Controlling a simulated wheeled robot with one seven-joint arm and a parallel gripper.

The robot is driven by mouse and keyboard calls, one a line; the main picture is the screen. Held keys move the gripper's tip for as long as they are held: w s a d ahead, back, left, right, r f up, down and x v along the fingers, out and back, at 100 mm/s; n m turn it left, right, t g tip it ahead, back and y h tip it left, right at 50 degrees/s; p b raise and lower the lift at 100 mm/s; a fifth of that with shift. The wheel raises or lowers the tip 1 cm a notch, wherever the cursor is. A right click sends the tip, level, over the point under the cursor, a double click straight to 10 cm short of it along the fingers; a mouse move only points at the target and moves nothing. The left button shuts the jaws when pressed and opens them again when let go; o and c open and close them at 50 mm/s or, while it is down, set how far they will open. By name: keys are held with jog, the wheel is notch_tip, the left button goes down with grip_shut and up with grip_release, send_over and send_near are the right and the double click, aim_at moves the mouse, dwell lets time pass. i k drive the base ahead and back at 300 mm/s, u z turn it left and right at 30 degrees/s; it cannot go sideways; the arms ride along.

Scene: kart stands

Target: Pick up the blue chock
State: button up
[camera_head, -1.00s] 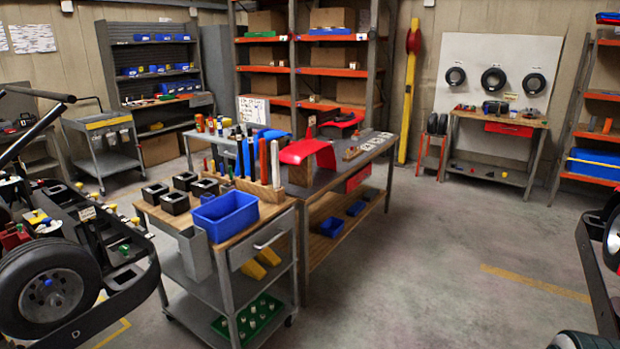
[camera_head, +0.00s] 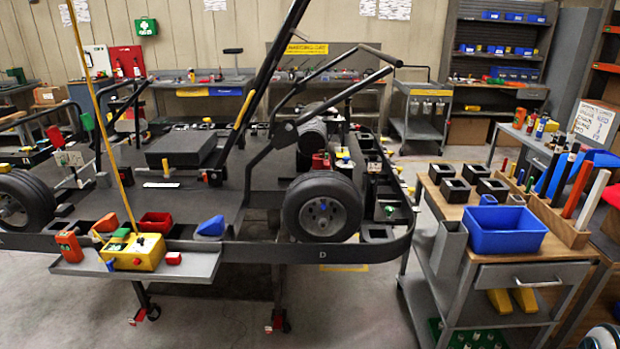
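A blue wedge-shaped block (camera_head: 211,227), which looks like the blue chock, sits toward the left of the head view. It rests at the kart's side, at or just above the right end of a grey side tray (camera_head: 190,268). It lies left of the kart's black tyre (camera_head: 322,207) and right of a red open bin (camera_head: 156,223). My gripper is not in view.
The side tray also bears a yellow box (camera_head: 138,252) and an orange container (camera_head: 69,246). A tool cart (camera_head: 530,275) with a blue bin (camera_head: 506,230) stands at right, with yellow wedges (camera_head: 512,300) below. Open floor lies in front of the kart.

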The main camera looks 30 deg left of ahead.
aim_at(216, 226)
jog(key=u, duration=0.9)
jog(key=i, duration=1.25)
jog(key=u, duration=0.7)
jog(key=i, duration=1)
